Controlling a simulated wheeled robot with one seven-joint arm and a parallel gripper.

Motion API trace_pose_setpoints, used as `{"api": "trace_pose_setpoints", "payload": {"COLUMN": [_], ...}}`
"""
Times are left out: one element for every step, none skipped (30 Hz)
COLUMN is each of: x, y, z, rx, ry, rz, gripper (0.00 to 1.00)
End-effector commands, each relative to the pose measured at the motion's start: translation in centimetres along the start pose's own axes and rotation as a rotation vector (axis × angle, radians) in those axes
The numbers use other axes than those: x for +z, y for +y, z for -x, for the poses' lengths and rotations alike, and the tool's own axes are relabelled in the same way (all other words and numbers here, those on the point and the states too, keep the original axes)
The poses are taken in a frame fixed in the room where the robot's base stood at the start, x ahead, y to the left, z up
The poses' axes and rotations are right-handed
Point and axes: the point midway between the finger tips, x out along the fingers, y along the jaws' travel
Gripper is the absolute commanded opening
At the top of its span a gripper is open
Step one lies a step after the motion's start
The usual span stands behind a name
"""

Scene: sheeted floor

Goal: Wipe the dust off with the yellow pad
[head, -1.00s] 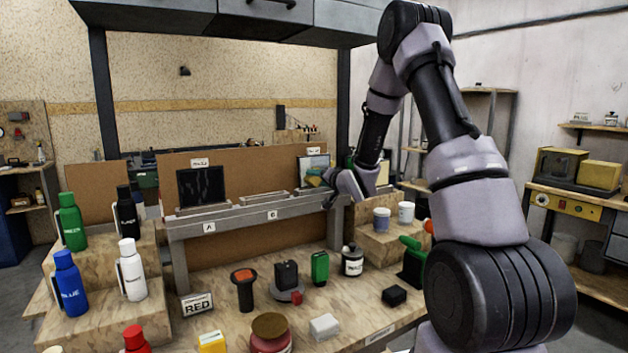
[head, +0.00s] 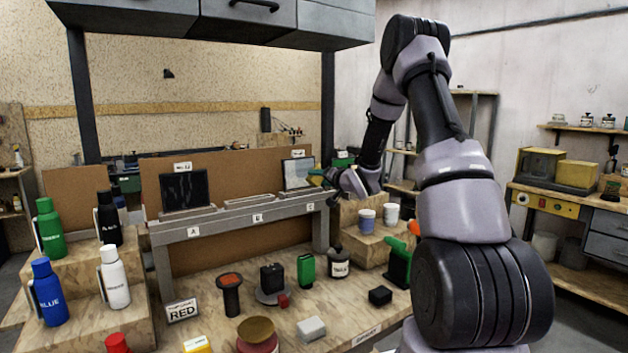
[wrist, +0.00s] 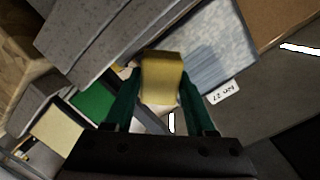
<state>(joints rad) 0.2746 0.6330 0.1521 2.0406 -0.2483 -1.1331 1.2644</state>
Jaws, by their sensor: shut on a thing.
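My gripper (head: 322,174) is beside the right end of the raised grey rail, close to the light panel (head: 298,173) standing above label C. In the wrist view, its green fingers are shut on the yellow pad (wrist: 161,82). The pad is next to the panel's pale blue-grey, streaked face (wrist: 216,52); I cannot tell whether they touch. In the head view the pad is hard to make out. A dark panel (head: 184,190) with faint pale streaks stands above label A. The slot (head: 262,199) above label B holds no upright panel.
The grey rail (head: 240,218) spans the bench in front of a brown backboard (head: 230,168). Two cups (head: 366,222) stand on a wooden step close below my gripper. Bottles (head: 50,292) stand at left.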

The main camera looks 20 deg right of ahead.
Motion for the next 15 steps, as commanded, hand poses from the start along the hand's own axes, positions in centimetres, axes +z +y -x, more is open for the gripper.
{"api": "trace_pose_setpoints", "payload": {"x": [-0.7,-0.8,-0.8,-0.9,-0.9,-1.0,-1.1,-1.2,-1.4,-1.6,-1.7,-1.9,-2.0,-2.1,-2.2], "y": [0.4,0.5,0.6,0.6,0.6,0.5,0.5,0.3,0.2,0.0,-0.2,-0.5,-0.6,-0.8,-0.9], "z": [0.0,0.0,0.0,0.0,0.0,0.0,0.0,0.0,0.0,0.1,0.1,0.1,0.1,0.1,0.1], "rx": [0.005,0.005,0.006,0.006,0.006,0.006,0.006,0.006,0.005,0.005,0.004,0.003,0.003,0.003,0.003], "ry": [0.009,0.009,0.010,0.010,0.010,0.011,0.011,0.011,0.012,0.012,0.012,0.012,0.011,0.010,0.009], "rz": [0.000,0.000,0.000,0.000,0.000,0.000,0.000,0.000,0.000,0.001,0.001,0.002,0.002,0.002,0.002], "gripper": [0.11,0.11,0.11,0.11,0.11,0.11,0.11,0.11,0.11,0.11,0.11,0.11,0.11,0.11,0.11]}}
